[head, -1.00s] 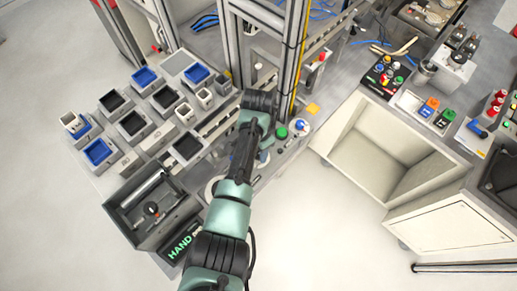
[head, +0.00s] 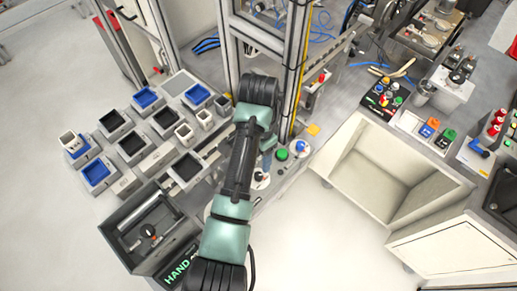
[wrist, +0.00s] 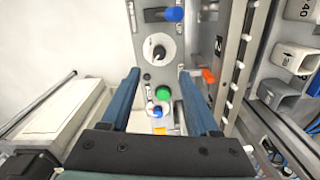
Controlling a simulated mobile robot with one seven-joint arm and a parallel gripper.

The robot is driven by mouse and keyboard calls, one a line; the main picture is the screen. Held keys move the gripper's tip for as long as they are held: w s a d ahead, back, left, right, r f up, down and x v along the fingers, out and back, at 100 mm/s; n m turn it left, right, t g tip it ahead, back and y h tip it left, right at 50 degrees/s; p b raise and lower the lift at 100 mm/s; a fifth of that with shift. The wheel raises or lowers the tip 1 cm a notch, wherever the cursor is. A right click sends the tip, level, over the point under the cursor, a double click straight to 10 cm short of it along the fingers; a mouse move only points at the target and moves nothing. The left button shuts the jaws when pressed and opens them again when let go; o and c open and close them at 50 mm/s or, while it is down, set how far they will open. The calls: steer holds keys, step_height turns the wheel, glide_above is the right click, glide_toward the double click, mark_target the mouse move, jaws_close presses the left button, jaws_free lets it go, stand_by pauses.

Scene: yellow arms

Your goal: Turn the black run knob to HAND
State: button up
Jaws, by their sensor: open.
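The black run knob (wrist: 158,50) sits on a round white plate on a grey panel, in the upper middle of the wrist view. Which position its pointer marks is too small to tell. In the head view the white plate (head: 260,180) shows just right of my arm. My gripper (wrist: 158,74) is open and empty. In the wrist view its two blue fingers stand left and right, with the knob beyond the tips and roughly centred between them. A black sign with green HAND lettering (head: 177,275) is partly covered by my arm.
On the same panel are a green button (wrist: 162,93), a small blue knob (wrist: 158,113) and a blue handle (wrist: 173,14). An orange part (wrist: 208,75) lies right of the fingers. An upright frame post (head: 296,60) stands close to my arm.

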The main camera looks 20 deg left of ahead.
steer(key=shift+r, duration=1.6)
